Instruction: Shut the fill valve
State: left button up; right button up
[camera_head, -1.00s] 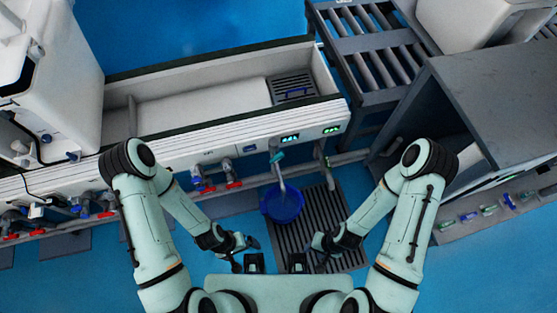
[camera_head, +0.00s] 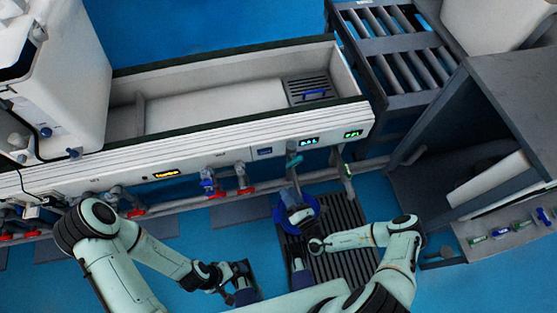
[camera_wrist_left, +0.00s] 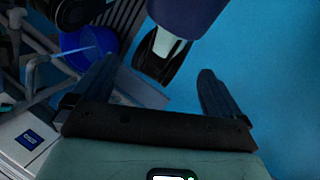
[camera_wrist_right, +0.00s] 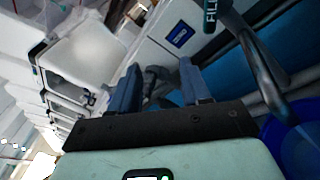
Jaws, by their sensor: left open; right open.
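The fill valve shows as a teal handle (camera_head: 294,160) on the front of the white trough, above a spout. In the right wrist view its handle (camera_wrist_right: 211,14) reads "FILL" at the top, with the curved grey spout (camera_wrist_right: 262,72) below it. My left gripper (camera_head: 241,283) is open and empty, low and left of the bucket. The bucket also shows in the left wrist view (camera_wrist_left: 84,42), with a pale streak above it.
The white trough (camera_head: 240,135) spans the scene. Red-handled valves (camera_head: 247,190) sit on the pipe to the left. A grey grate (camera_head: 345,212) lies under the bucket, and a grey cabinet (camera_head: 505,110) stands right. Blue floor (camera_head: 180,240) is free at left.

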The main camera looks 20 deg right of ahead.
aim_at(295, 165)
jog(key=d+f+m+h, duration=0.1)
jog(key=w+d+f+m+h, duration=0.1)
jog(key=d+h, duration=0.1)
jog(key=d+m+h, duration=0.1)
jog(key=d+h, duration=0.1)
jog(key=shift+w+d+f+m, duration=0.25)
jog(key=shift+w+f+m, duration=0.05)
jog(key=shift+w+f, duration=0.1)
jog(key=w+b, duration=0.1)
jog(key=w, duration=0.5)
jog(key=w+b, duration=0.1)
jog(key=w, duration=0.5)
jog(key=shift+w+d+b, duration=0.2)
jog(key=shift+w+b, duration=0.1)
jog(key=shift+w, duration=0.05)
grip_shut()
